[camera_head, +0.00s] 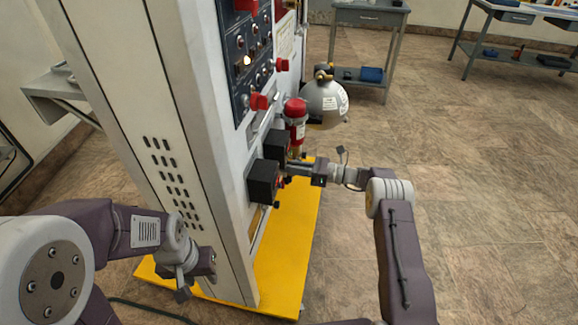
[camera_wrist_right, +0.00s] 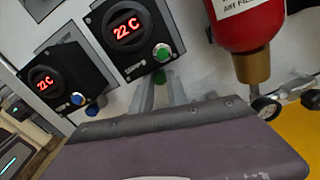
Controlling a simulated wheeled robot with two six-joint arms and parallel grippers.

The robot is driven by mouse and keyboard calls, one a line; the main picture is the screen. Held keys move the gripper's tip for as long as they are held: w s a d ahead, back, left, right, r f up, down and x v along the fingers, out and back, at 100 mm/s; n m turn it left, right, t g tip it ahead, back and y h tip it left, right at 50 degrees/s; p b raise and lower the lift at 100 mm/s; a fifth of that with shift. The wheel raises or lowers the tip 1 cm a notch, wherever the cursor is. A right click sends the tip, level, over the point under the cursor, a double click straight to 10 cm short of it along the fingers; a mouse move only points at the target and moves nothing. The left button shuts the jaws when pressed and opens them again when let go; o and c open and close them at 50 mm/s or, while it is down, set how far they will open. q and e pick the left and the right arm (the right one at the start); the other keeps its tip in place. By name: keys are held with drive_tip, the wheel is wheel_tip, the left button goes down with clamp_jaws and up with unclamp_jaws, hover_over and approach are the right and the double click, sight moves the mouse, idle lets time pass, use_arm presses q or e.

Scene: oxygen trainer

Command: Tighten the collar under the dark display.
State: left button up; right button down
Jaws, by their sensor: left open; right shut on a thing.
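Two black display boxes sit side by side on the panel. My left gripper (camera_head: 198,278) is open and empty at lower left.
A red cylinder (camera_head: 296,112) with a brass neck hangs close beside my right gripper. A small gauge (camera_wrist_right: 266,107) is near its neck. A silver sphere (camera_head: 325,103) is behind. A yellow base (camera_head: 285,250) lies below. The floor to the right is clear.

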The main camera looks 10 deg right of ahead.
drive_tip(key=c, duration=1.6)
unclamp_jaws()
drive_tip(key=shift+p+v, duration=1.1)
drive_tip(key=shift+v, duration=3.45)
